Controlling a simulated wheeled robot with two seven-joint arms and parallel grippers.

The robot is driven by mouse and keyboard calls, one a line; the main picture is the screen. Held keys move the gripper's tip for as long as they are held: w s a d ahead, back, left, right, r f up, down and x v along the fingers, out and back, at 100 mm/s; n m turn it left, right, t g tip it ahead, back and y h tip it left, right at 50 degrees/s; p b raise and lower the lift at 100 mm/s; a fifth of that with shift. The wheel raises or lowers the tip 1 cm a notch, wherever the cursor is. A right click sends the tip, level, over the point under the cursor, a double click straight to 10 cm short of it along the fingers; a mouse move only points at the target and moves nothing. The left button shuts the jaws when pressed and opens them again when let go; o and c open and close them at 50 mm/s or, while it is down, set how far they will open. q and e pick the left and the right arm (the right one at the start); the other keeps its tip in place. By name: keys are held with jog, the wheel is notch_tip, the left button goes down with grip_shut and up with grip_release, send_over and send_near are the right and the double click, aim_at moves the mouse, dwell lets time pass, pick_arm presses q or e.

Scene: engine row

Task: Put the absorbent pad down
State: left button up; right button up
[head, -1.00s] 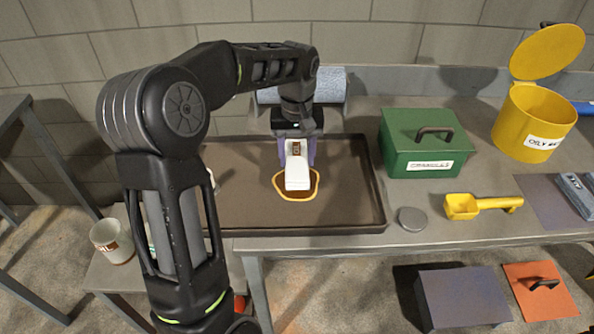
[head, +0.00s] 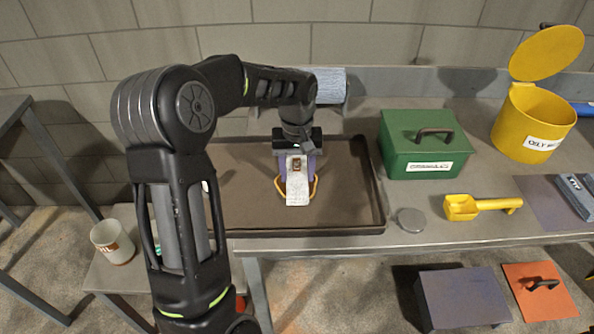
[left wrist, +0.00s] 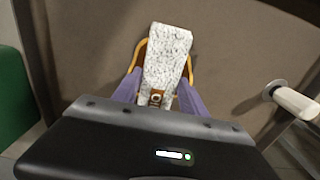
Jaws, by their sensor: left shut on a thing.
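The absorbent pad (head: 298,191) is a white, speckled strip with a small brown and white patch at its gripped end. My left gripper (head: 297,165), with purple fingers, is shut on that end over the dark tray (head: 350,200). The pad also shows in the left wrist view (left wrist: 167,58), stretching away from the fingers. A yellow-orange outline (head: 313,187) shows on both sides of the pad; the pad covers its middle. I cannot tell whether the pad touches the tray. My right gripper is not in view.
A green box (head: 405,155) stands right of the tray. A grey disc (head: 411,220), a yellow scoop (head: 480,206) and an open yellow bin (head: 530,125) are farther right. A white cup (head: 112,241) stands at lower left. The tray's right part is clear.

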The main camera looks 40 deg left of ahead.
aim_at(297, 175)
pick_arm(q)
jog(key=shift+f, duration=0.2)
jog(key=o, duration=1.3)
jog(key=shift+r, duration=0.1)
jog(key=shift+o, duration=0.2)
jog(key=shift+r, duration=0.1)
notch_tip(297, 175, up, 12)
jog(key=shift+r, duration=0.1)
